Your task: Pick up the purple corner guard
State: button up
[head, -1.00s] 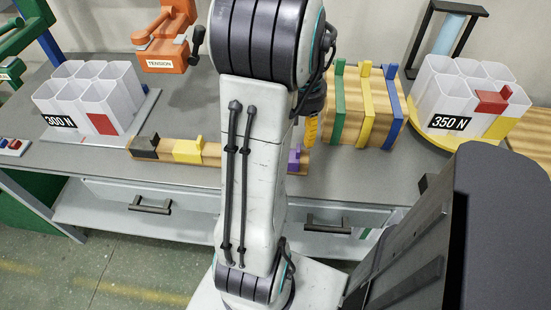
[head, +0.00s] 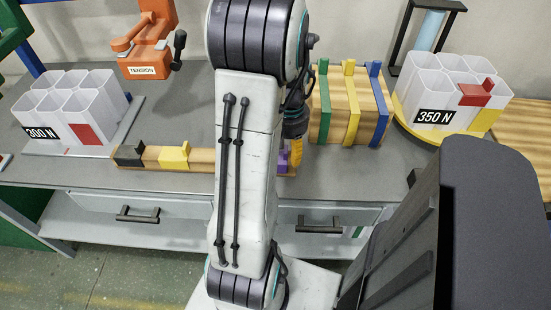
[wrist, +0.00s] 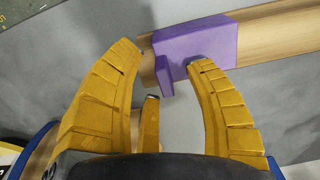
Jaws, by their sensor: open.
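The purple corner guard (wrist: 205,45) sits on a wooden rail (wrist: 270,30) in the wrist view, with a small upright tab on its near side. In the head view only a sliver of the guard (head: 283,160) shows beside my arm. My gripper (wrist: 168,58) is open, its yellow fingers reaching toward the guard. The right fingertip overlaps the guard's lower edge in the picture and the left fingertip lies just left of it. I cannot tell whether either touches. The gripper (head: 295,150) is mostly behind my arm in the head view.
A black guard (head: 130,155) and a yellow guard (head: 174,157) sit on the same rail to the left. A strapped wooden block (head: 350,105) stands right of my gripper. Tube clusters labelled 300 N (head: 75,110) and 350 N (head: 450,95) flank the bench. An orange tension tool (head: 145,45) stands behind.

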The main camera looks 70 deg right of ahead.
grip_shut()
dwell(0.3)
jog(key=shift+r, duration=0.15)
